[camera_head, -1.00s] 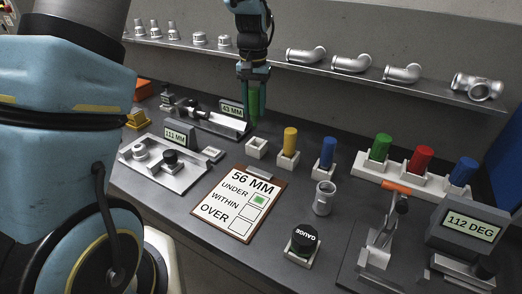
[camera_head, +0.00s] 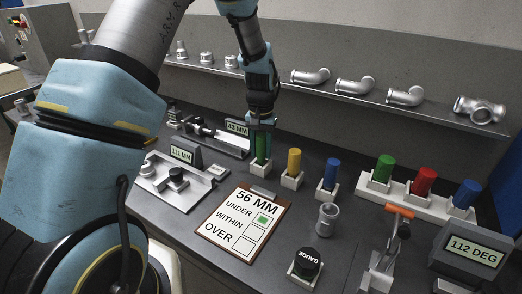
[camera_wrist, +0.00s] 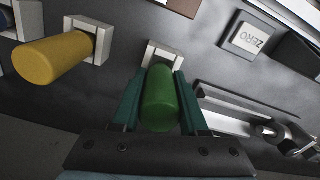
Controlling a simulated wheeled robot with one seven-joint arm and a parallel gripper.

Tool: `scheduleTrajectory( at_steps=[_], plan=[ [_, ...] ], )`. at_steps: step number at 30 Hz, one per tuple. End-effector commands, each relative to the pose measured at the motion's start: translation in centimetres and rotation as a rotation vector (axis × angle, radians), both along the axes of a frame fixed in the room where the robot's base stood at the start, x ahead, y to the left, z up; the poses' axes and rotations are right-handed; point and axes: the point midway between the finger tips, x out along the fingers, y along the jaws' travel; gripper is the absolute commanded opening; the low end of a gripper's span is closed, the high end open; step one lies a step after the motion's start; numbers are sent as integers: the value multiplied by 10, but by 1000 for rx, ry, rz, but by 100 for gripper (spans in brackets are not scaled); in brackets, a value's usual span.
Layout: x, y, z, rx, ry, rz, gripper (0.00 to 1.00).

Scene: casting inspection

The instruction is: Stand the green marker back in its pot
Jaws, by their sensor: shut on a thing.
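The green marker (camera_head: 261,148) stands upright between the fingers of my gripper (camera_head: 262,130), which is shut on it. Its lower end is at the small white pot (camera_head: 259,168), the leftmost of a row with yellow and blue markers. In the wrist view the green marker (camera_wrist: 160,98) sits between both fingers of my gripper (camera_wrist: 160,105), in line with the white pot (camera_wrist: 163,50). Whether its lower end is fully seated cannot be told.
The yellow marker (camera_head: 293,161) stands in its pot just right, and the blue marker (camera_head: 331,173) beyond it. A clipboard (camera_head: 213,236) lies in front. A gauge with a 43 MM display (camera_head: 237,127) stands close behind left. A shelf (camera_head: 350,98) runs along the back wall.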

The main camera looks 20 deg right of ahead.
Motion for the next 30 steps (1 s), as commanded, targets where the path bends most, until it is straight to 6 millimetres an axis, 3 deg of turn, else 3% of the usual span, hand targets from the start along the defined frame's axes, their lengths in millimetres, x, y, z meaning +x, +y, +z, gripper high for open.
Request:
scheduleTrajectory(
  at_steps=[17,18,25,30],
  plan=[
    [0,0,-17,-1,-2,0,0],
    [0,0,-16,-1,-2,0,47],
    [0,0,-15,-1,-2,0,73],
    [0,0,-15,-1,-1,0,73]
  ],
)
